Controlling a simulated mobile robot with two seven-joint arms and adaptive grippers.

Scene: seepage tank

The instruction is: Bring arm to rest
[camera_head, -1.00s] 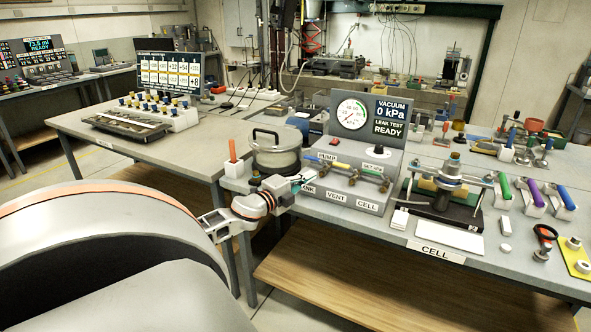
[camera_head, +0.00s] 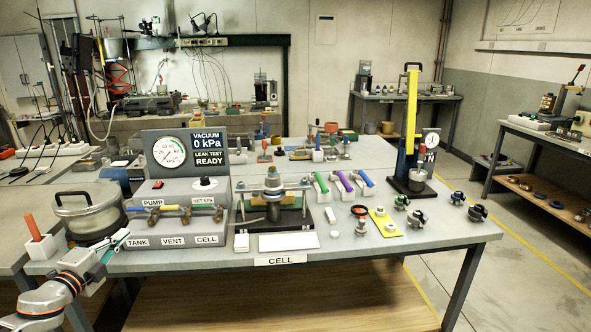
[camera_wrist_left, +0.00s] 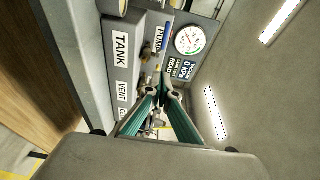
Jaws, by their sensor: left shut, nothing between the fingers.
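My left arm (camera_head: 50,298) reaches in from the lower left in the head view. Its gripper (camera_head: 118,240) is at the front left of the vacuum panel (camera_head: 190,224), close to the TANK label; I cannot tell whether it touches. The green fingers are together with nothing between them. In the left wrist view the shut fingertips (camera_wrist_left: 164,84) point toward the panel, with the TANK, VENT and PUMP labels beside them. My right gripper is in neither view.
A lidded pot (camera_head: 88,213) and an orange stick in a white block (camera_head: 35,232) stand near the left gripper. The cell clamp (camera_head: 273,197), coloured-handled tools (camera_head: 344,183) and a yellow-column press (camera_head: 412,130) stand farther right. Open floor lies at the right.

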